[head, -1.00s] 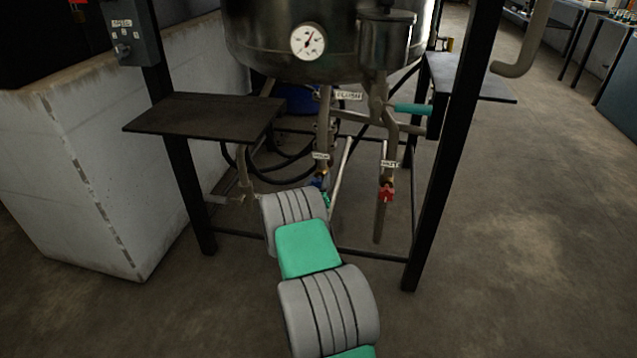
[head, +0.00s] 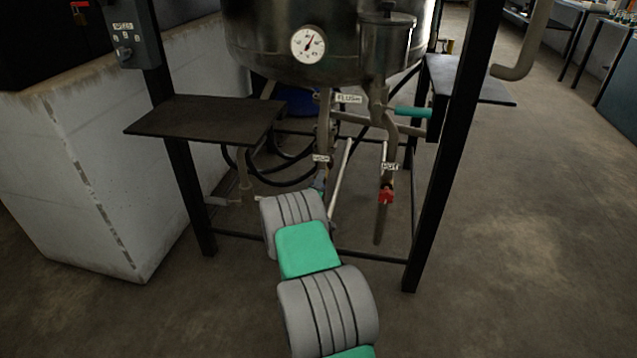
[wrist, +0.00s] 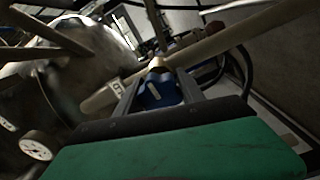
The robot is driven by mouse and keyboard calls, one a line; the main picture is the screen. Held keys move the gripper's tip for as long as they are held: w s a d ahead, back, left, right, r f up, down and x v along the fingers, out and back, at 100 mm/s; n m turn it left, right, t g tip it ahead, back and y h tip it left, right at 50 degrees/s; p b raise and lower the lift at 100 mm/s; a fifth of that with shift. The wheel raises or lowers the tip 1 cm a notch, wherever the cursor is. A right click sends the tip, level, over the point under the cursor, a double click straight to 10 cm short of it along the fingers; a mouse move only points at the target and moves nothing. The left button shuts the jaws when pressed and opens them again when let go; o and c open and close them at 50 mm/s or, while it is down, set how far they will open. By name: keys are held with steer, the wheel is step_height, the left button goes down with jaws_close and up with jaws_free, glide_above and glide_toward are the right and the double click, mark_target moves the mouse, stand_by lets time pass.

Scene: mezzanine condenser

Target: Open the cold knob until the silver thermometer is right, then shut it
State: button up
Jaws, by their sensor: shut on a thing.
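The blue knob (wrist: 158,94) is between the two fingers of my gripper (wrist: 163,90) in the wrist view, and the gripper is shut on it. A pale bar-shaped mark on the knob lies tilted. In the head view only a sliver of blue (head: 319,184) shows, below a small label; my arm hides the rest and my fingers. A round dial thermometer (head: 308,44) with a white face is on the tank front, its needle pointing up and slightly right. It also shows in the wrist view (wrist: 37,147), too small to read.
A red knob (head: 386,194) sits on the pipe to the right. A teal handle (head: 412,111) is above it. Black frame legs (head: 441,150) and a dark shelf (head: 205,118) flank the pipes. Open floor (head: 530,230) lies to the right.

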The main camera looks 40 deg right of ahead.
steer(key=shift+n+p, duration=0.3)
steer(key=shift+n, duration=1.3)
steer(key=o, duration=1.4)
steer(key=shift+c, duration=0.2)
steer(key=p+v, duration=0.1)
steer(key=v, duration=0.6)
steer(key=shift+s+a, duration=0.2)
steer(key=shift+a, duration=0.15)
